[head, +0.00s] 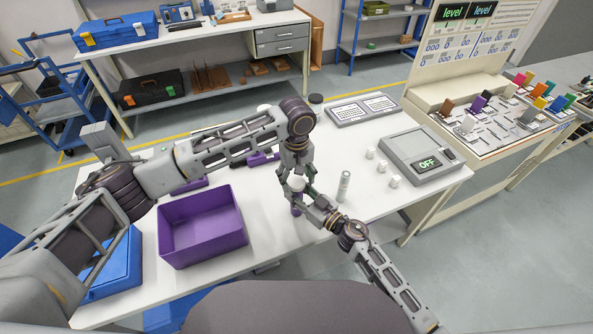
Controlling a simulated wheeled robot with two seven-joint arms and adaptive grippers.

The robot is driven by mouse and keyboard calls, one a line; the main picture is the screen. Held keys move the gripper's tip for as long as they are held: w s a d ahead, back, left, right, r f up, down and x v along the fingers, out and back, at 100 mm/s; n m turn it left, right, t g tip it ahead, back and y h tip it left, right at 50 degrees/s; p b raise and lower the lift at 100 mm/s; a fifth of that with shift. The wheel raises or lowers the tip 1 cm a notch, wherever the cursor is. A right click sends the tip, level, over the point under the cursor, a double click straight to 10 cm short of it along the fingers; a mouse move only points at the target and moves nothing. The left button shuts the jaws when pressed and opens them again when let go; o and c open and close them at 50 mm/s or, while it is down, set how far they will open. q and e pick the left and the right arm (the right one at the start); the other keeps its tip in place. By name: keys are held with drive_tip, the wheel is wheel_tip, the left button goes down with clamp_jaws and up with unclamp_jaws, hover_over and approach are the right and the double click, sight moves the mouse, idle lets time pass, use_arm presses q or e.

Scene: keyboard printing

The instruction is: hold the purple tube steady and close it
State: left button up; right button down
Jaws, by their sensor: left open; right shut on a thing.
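The purple tube (296,209) stands upright near the front edge of the white table, right of the purple bin. A pale top part (298,184) shows at its upper end; I cannot tell how the cap sits. My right gripper (302,203) comes in from the right and is shut on the tube's side. My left gripper (297,187) points down from above, with its open fingers around the tube's upper end. The fingers of both grippers hide much of the tube.
A grey cylinder (344,186) stands close right of the grippers. Several white cubes (382,167) and a grey device reading OFF (405,146) lie farther right.

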use_arm(q)
drive_tip(key=shift+f, duration=0.5)
drive_tip(key=shift+c, duration=0.3)
drive_tip(key=c, duration=1)
drive_tip(key=shift+m, duration=0.3)
